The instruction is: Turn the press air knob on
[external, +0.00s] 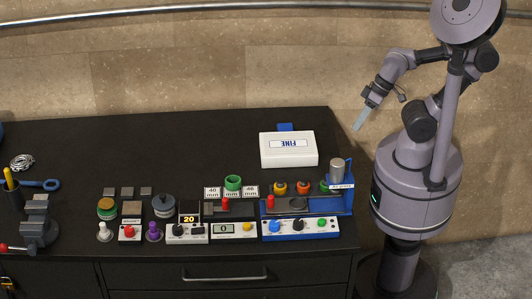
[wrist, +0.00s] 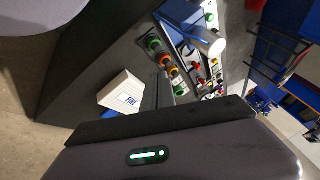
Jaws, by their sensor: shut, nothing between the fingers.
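The blue press (external: 340,200) stands at the right end of the black bench. Its front panel (external: 300,236) carries a blue knob (external: 275,226), a black knob (external: 298,224) and a small green control (external: 322,222). I cannot read which one is the air knob. My gripper (external: 358,124) is shut and empty, pointing down in the air to the right of the bench, apart from the press.
A white box marked FINE (external: 289,149) lies on the bench behind the press. Several small controls and gauge blocks fill the bench front to the left of the press. A vise (external: 38,222) stands at the far left. The back middle of the bench (external: 190,145) is clear.

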